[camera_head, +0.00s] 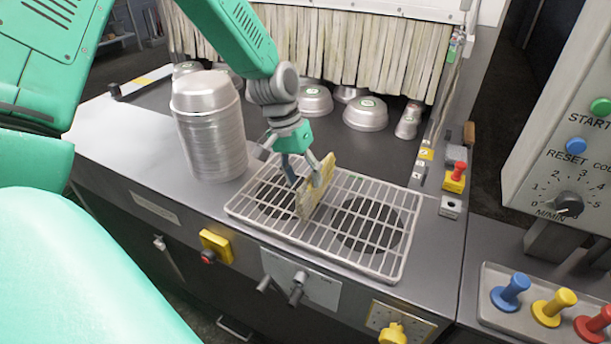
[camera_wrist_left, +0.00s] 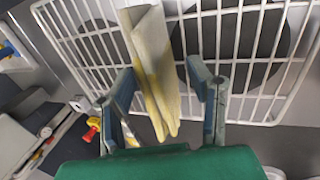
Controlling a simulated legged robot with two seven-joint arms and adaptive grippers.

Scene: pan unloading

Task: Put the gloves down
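A pale yellow glove (camera_head: 314,188) is upright and slightly tilted at the wire rack (camera_head: 370,262), with its lower end at the bars. My left gripper (camera_head: 303,168) is over the rack, pointing down at the glove. In the left wrist view, the glove (camera_wrist_left: 152,70) lies between the two spread fingers of the left gripper (camera_wrist_left: 163,82). A clear gap shows between the glove and the right-hand finger; the glove is close to the left-hand finger, and I cannot tell whether they touch. My right gripper is not in view.
A tall stack of metal pans (camera_head: 212,130) stands left of the rack. Several upturned metal bowls (camera_head: 365,113) sit on the dark conveyor before a strip curtain (camera_head: 360,52). A red button on a yellow box (camera_head: 455,178) is at the right. The rack's front right is bare.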

